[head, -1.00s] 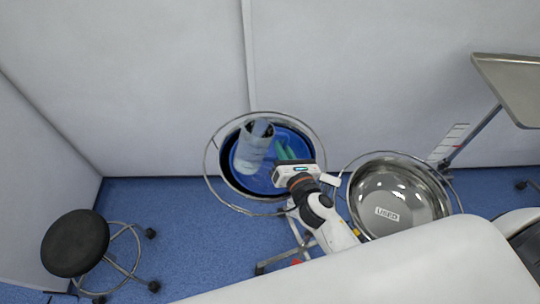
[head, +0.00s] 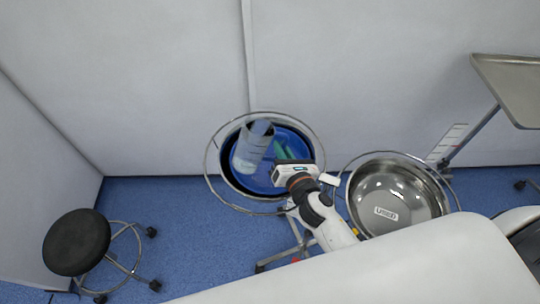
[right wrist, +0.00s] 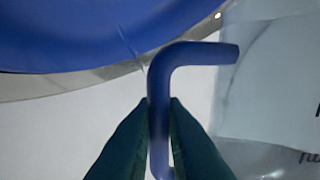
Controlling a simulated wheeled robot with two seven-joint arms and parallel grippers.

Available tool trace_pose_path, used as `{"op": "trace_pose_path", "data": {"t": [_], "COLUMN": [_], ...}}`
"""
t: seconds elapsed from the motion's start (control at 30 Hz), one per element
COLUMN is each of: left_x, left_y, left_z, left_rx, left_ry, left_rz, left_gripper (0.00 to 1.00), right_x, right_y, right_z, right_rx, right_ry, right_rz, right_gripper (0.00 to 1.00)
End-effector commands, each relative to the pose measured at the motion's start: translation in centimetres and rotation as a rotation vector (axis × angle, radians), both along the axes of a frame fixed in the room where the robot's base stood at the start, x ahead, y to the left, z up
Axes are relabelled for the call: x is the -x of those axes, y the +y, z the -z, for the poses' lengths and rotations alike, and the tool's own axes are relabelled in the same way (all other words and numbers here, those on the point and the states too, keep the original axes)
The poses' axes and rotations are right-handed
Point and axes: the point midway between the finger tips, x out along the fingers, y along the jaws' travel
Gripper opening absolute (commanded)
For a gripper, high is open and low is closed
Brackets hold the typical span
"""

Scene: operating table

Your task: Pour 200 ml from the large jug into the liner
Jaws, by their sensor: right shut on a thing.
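The large jug (head: 252,150), pale and translucent, shows in the head view over the blue liner (head: 241,184), which sits in a round metal ring stand. The jug leans, its upper end in the picture towards the right. My right gripper (head: 279,149), with green fingers, is shut on the jug's blue handle. In the right wrist view the handle (right wrist: 158,100) stands between the fingers, with the clear jug wall (right wrist: 265,100) at right and the liner (right wrist: 80,30) at upper left. The liquid level is unclear. My left gripper is out of view.
A steel basin marked USED (head: 400,185) stands in a ring just right of my right arm. A black stool (head: 76,243) is at lower left, a metal tray (head: 515,85) at upper right.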

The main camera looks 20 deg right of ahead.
Motion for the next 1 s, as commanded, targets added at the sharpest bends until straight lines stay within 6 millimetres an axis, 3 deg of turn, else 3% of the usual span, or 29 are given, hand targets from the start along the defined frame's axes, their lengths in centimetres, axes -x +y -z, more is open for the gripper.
{"op": "trace_pose_path", "data": {"t": [1.0], "left_x": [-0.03], "left_y": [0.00], "left_z": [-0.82], "left_rx": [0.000], "left_ry": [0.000], "left_rz": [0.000], "left_gripper": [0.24], "right_x": [0.08], "right_y": [0.25], "right_z": [-0.28], "right_rx": [-0.051], "right_ry": [0.017], "right_rz": [-0.002], "right_gripper": [0.00]}}
